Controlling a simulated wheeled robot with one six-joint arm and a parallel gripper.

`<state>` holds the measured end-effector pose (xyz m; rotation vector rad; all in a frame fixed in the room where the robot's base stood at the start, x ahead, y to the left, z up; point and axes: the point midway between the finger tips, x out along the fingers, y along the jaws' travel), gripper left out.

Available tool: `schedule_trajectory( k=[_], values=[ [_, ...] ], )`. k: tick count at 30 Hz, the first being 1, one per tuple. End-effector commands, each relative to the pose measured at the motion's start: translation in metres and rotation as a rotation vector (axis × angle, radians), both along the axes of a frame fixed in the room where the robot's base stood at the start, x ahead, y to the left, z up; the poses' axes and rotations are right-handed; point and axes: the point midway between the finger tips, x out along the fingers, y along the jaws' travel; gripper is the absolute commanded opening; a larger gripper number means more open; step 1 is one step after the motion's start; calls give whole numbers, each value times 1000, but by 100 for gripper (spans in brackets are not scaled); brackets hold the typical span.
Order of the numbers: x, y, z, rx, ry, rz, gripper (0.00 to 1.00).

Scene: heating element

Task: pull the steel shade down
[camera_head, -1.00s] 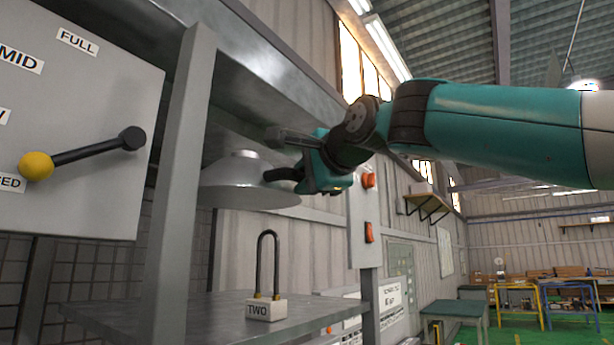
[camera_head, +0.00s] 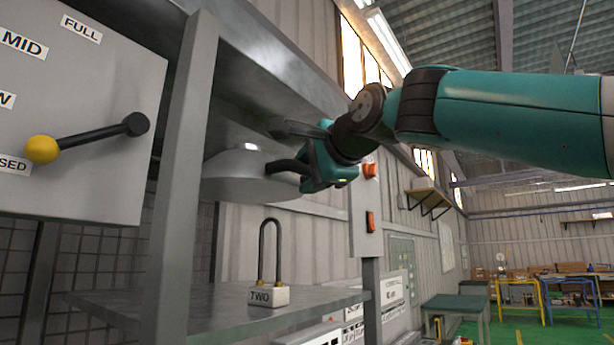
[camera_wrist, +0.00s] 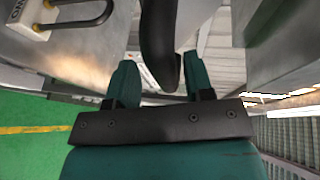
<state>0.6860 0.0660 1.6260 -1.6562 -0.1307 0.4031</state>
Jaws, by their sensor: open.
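The steel shade (camera_head: 238,178) is a grey dome hanging under the metal hood in the head view, above the lower shelf. A black curved handle (camera_head: 284,166) sticks out from its right side toward my gripper. In the wrist view the black handle (camera_wrist: 160,45) lies between the two teal fingers of my gripper (camera_wrist: 159,78). The fingers are open, with visible gaps beside the handle. In the head view my gripper (camera_head: 308,160) is to the right of the shade, and its body partly hides the handle's end.
A padlock marked TWO (camera_head: 268,296) stands on the shelf (camera_head: 200,318) below the shade. A grey post (camera_head: 185,180) is in front at left, beside a panel with a yellow-knobbed lever (camera_head: 88,140). A switch box (camera_head: 366,215) stands behind my gripper.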

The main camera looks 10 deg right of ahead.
Motion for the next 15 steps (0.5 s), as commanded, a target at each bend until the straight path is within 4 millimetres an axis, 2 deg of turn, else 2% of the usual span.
schedule_trajectory(
  k=[15],
  values=[
    [-117,-39,21,3,-4,3,48]
  ],
)
